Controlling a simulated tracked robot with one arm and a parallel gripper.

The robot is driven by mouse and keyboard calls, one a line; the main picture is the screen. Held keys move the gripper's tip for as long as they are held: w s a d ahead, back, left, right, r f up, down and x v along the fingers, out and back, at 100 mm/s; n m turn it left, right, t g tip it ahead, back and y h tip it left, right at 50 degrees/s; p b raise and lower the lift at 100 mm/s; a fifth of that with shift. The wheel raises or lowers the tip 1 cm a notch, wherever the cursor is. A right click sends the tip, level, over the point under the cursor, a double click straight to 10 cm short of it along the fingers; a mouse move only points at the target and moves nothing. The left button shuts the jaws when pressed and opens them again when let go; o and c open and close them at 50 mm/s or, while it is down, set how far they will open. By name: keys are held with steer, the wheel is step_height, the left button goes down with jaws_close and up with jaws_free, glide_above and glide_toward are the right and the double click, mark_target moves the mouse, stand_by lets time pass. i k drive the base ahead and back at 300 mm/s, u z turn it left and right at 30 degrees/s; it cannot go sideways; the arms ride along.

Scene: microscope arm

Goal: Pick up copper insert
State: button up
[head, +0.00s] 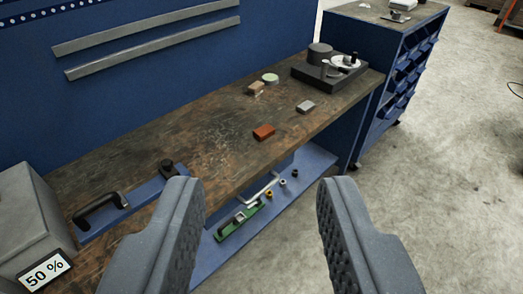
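A reddish-copper block, which looks like the copper insert (264,132), lies on the worn brown workbench (215,125) near its front edge. My gripper (263,184) is open, with its two dark grey fingers wide apart and nothing between them. In the picture the copper block is above and between the fingertips, beyond them and not touched. A silver-grey block (306,106) lies to its right and farther back. A tan block (256,89) and a pale green round piece (270,78) lie behind it.
A dark fixture (328,74) with round parts stands at the bench's far right. A blue shelf (308,166) below the front edge holds a green tool (238,218) and small fittings. A grey box (28,215) and a black handle (100,206) are at left.

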mark_target(263, 132)
steer(key=k, duration=0.75)
steer(key=z, duration=0.4)
steer(key=i, duration=2.15)
steer(key=u, duration=0.7)
